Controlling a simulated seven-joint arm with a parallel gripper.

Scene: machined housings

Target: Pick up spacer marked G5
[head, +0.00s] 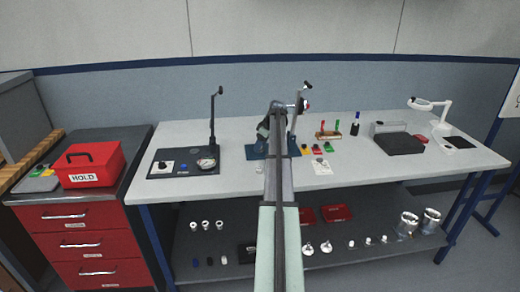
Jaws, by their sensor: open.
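No marking G5 can be read at this size, so I cannot tell which part is that spacer. Small white ring-like parts (205,224) with dark centres stand on the lower shelf at left. A small pale piece (260,170) lies on the bench top just left of my arm; its shape is unclear. My arm rises from the bottom middle and reaches over the bench. My gripper's fingers cannot be made out; the arm hides that area, including part of a blue-based fixture (254,151).
A black gauge plate (184,171) with a tall post stands at bench left. Red, green and yellow small items lie right of my arm, with a dark block (399,144) farther right. The shelf (270,230) holds white discs, red trays and metal cylinders. A red HOLD box (92,163) sits at left.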

